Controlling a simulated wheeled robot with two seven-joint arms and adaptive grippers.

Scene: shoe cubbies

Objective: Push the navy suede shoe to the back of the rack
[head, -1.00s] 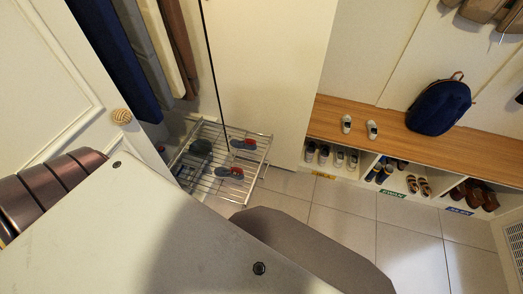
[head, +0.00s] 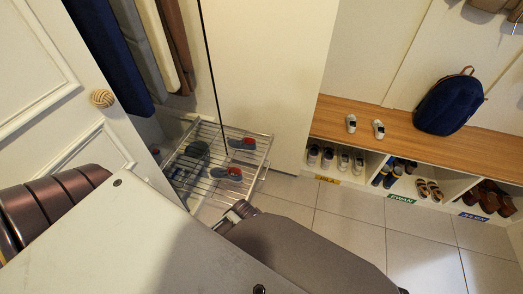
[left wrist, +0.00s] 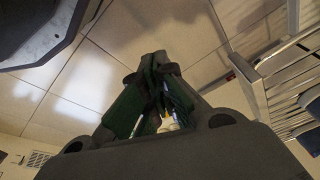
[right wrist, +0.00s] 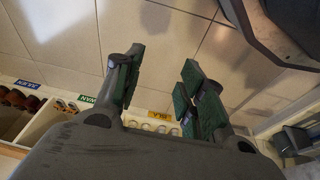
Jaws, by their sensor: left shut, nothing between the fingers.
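The wire rack (head: 262,157) stands left of centre in the head view, with several shoes on it. Two blue-grey shoes with red parts sit on its right side, one farther (head: 242,144) and one nearer (head: 228,173). A dark shoe (head: 196,151) lies to their left. I cannot tell for sure which is the navy suede shoe. My left gripper (left wrist: 165,85) is shut and empty in the left wrist view. The rack (left wrist: 262,95) is close beside it there, on the right, not touching. My right gripper (right wrist: 157,85) is open and empty, away from the rack.
A bench (head: 350,127) with cubbies of shoes, a white pair and a navy backpack (head: 448,104) is on the right. A white door with a knob (head: 102,98) is close on the left. A tall white panel (head: 265,70) stands behind the rack. The tiled floor (head: 340,228) is clear.

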